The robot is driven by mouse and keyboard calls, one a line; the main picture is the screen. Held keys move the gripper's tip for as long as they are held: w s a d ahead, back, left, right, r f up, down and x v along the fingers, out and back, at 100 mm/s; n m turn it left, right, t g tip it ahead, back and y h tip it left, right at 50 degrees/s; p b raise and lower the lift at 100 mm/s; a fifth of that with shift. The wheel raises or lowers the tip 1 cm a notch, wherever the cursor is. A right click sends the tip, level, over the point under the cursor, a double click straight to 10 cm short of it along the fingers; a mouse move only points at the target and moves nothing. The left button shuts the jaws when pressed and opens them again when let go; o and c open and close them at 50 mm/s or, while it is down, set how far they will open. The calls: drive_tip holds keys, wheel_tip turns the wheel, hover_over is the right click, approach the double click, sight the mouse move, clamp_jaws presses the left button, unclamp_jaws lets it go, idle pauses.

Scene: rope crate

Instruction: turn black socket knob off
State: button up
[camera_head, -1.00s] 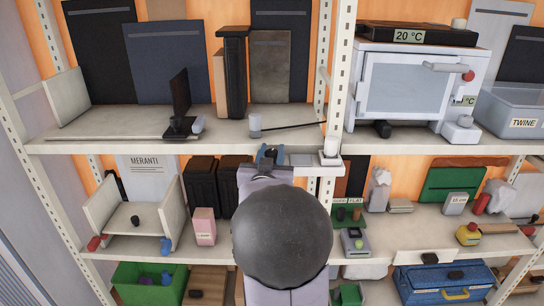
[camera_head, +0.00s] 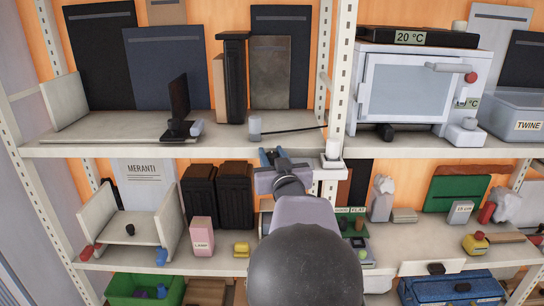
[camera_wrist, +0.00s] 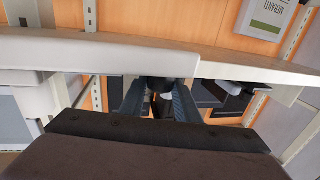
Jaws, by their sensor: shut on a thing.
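My gripper (camera_head: 272,157) is at the front edge of the upper shelf board, left of the middle post. In the wrist view its two blue-grey fingers (camera_wrist: 159,103) stand on either side of a small black piece, which looks like the black socket knob (camera_wrist: 160,83), just under the pale shelf edge. The fingers are shut on it. The knob's marking and turn position cannot be read. In the head view the knob is hidden by my gripper. A pale strip (camera_head: 326,174) under the shelf edge carries a white knob (camera_head: 332,149) to the right.
The upper shelf (camera_head: 90,148) holds a small grey cylinder (camera_head: 255,126) with a black cable and a white oven (camera_head: 405,85). Below stand black bins (camera_head: 235,195), a pink carton (camera_head: 202,235) and a yellow block (camera_head: 241,250). My arm covers the lower middle.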

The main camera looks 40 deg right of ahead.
sight(273, 157)
drive_tip(key=shift+r, duration=0.3)
drive_tip(key=o, duration=0.8)
drive_tip(key=shift+c, duration=0.2)
drive_tip(key=shift+f, duration=0.15)
drive_tip(key=shift+b+v, duration=0.65)
drive_tip(key=shift+v, duration=3.05)
